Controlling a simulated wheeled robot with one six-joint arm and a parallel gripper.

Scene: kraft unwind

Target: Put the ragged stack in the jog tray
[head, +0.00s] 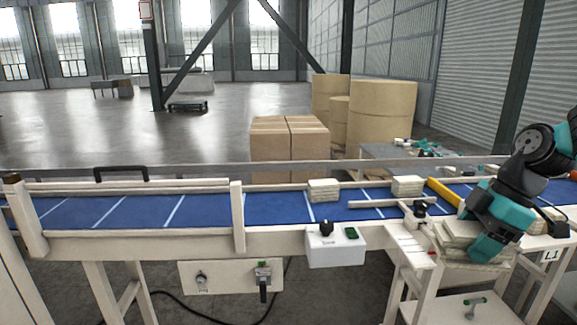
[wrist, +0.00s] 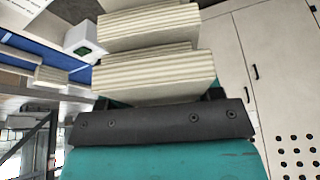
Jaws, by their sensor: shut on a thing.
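My gripper (head: 490,245), teal and black, points down at the right end of the conveyor. It is shut on a cream layered stack (wrist: 155,78), which fills the space in front of the dark palm in the wrist view. In the head view, cream layers (head: 465,258) show under and beside the gripper, partly hidden by it. A second similar stack (wrist: 148,27) lies just beyond the held one in the wrist view. I cannot tell the jog tray for sure; a slatted cream ledge (head: 408,246) stands left of the gripper.
Two cream stacks, one left (head: 324,190) and one right (head: 408,186), sit on the blue belt (head: 270,207). A white control box (head: 335,247) hangs on the front rail. A yellow bar (head: 444,191) crosses the belt near my arm. Cartons (head: 290,138) stand behind.

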